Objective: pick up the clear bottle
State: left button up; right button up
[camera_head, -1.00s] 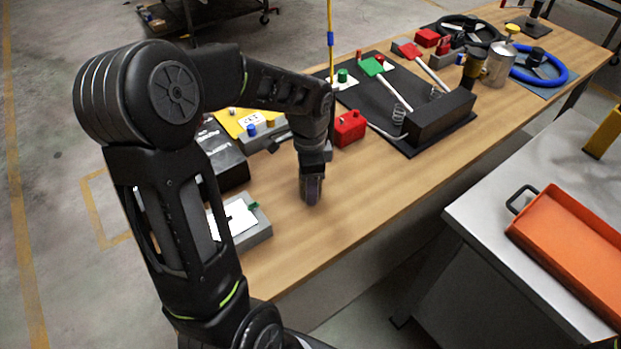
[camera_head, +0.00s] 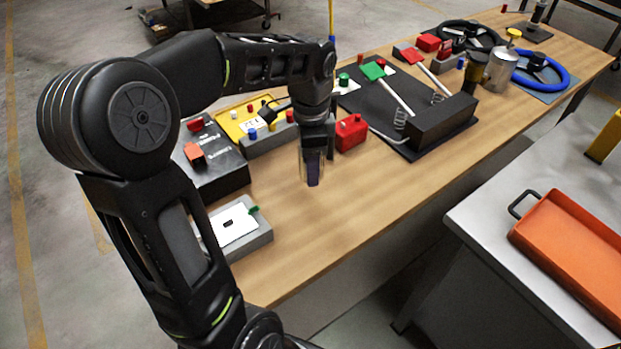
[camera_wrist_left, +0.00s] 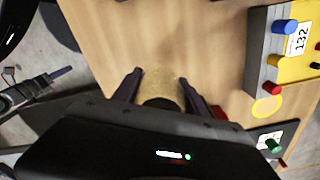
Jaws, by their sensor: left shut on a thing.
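The clear bottle (camera_wrist_left: 160,80) shows in the left wrist view as a see-through, yellowish shape between my two fingers, with a dark part near the palm. My left gripper (camera_wrist_left: 157,88) is shut on it, one finger on each side. In the head view my left gripper (camera_head: 313,168) points down over the near part of the wooden table (camera_head: 370,200). The bottle is hard to make out there, as the fingers cover much of it. I cannot tell whether its base touches the table. My right gripper is not in view.
A grey box with a white plate (camera_head: 238,228) and a black box (camera_head: 215,165) lie to the left. A black pedal board (camera_head: 375,105) lies beyond.

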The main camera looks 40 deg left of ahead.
pick_arm(q)
notch_tip(320, 180, up, 2)
dwell(0.7)
